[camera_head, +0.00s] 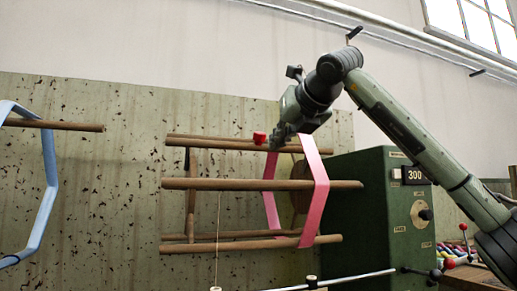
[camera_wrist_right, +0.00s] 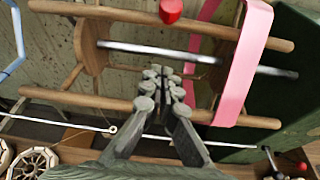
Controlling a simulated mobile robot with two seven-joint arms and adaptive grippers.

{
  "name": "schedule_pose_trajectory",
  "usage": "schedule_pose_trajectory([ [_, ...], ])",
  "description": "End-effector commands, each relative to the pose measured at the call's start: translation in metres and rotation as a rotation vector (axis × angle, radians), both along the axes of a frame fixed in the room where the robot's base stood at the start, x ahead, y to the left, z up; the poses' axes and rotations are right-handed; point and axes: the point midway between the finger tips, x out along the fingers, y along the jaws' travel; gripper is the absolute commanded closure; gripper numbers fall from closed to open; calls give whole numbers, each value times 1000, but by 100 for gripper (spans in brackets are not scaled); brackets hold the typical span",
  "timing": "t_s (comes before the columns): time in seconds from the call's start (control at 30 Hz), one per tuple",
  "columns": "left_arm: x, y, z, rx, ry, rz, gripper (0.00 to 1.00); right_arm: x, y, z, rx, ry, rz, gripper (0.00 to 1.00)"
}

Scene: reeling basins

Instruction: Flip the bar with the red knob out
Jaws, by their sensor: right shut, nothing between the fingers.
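The wooden bar with the red knob (camera_head: 259,138) is the upper front bar (camera_head: 215,144) of a wooden reel. The red knob (camera_wrist_right: 171,10) also shows at the top edge of the right wrist view, on the upper bar (camera_wrist_right: 110,13). My right gripper (camera_head: 277,142) is beside the knob, on its right in the head view. Its fingers (camera_wrist_right: 165,78) are shut and empty, and in the wrist view they point toward the reel, below the knob. A gap shows between fingertips and knob in that view. My left gripper is out of view.
A pink band (camera_head: 315,190) wraps the reel's bars. A green box (camera_head: 370,185) with a dial and "300" display stands at the right. A blue-banded reel (camera_head: 50,170) is at the left. A metal rod (camera_head: 350,279) runs below.

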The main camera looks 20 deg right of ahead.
Motion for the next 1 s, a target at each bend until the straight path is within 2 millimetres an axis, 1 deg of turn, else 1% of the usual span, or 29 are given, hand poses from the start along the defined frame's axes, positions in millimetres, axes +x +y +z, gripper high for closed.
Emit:
schedule_pose_trajectory([
  [0.33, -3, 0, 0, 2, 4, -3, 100, 0, -1, 0, 0, 0, -4, 100],
  [0.47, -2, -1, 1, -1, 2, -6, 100, 8, -1, -2, 0, 3, -4, 100],
  [0.6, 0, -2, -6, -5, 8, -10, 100, 28, 0, -9, 0, 4, -5, 100],
  [0.7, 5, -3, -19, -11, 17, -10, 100, 49, 2, -15, 1, 5, -3, 100],
  [0.93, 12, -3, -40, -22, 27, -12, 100, 95, 5, -30, 1, 5, -3, 100],
  [0.97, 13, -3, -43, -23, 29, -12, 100, 98, 5, -26, 1, 0, -3, 100],
  [1.0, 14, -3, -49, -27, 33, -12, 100, 95, 4, -14, 1, -4, -3, 100],
])
